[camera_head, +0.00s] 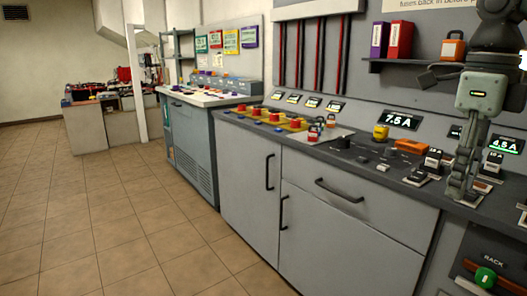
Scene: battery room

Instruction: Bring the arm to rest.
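My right arm comes in at the right edge. Its gripper (461,190) points down over the right part of the grey counter (345,146), close to small dark fuse-like blocks (433,159). The fingers overlap from this angle, so I cannot tell whether they are apart or closed, and I see nothing clearly held. Whether the fingertips touch the counter is unclear. My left gripper is not in view.
An orange block (411,146), a yellow block (381,132) and a 7.5 A display (399,120) are left of the gripper. A shelf (400,64) holds binders (400,39) and an orange case (453,46). The tiled floor (110,220) at left is clear.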

